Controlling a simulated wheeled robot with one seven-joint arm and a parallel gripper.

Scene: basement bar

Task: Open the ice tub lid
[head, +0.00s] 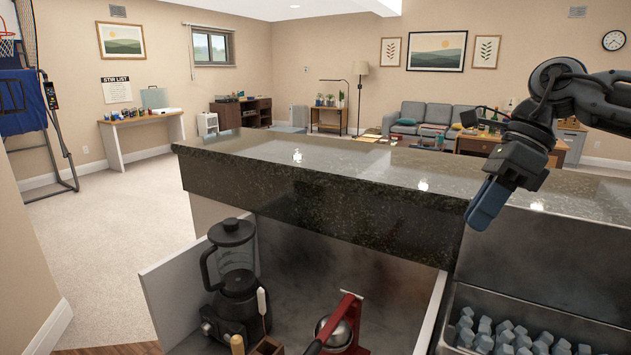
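The ice tub (445,318) is at the lower right of the head view, a metal bin set into the bar, cut off by the picture's bottom and right edges. Grey-blue ice cubes (520,338) show inside it. A grey metal panel (560,262) rises behind the ice; I cannot tell whether it is the lid or a back wall. My gripper (485,208) hangs tilted downward above the tub's far left side, in front of the stone counter. Its blue-grey fingers are seen from the side, so any gap between them is hidden. I see nothing held in it.
The raised dark stone counter (310,205) runs across the middle, behind the tub. A black blender (236,270) and a red citrus press (340,325) stand to the left of the tub. A sofa (430,118) and a low table are far behind. Carpeted floor is clear at left.

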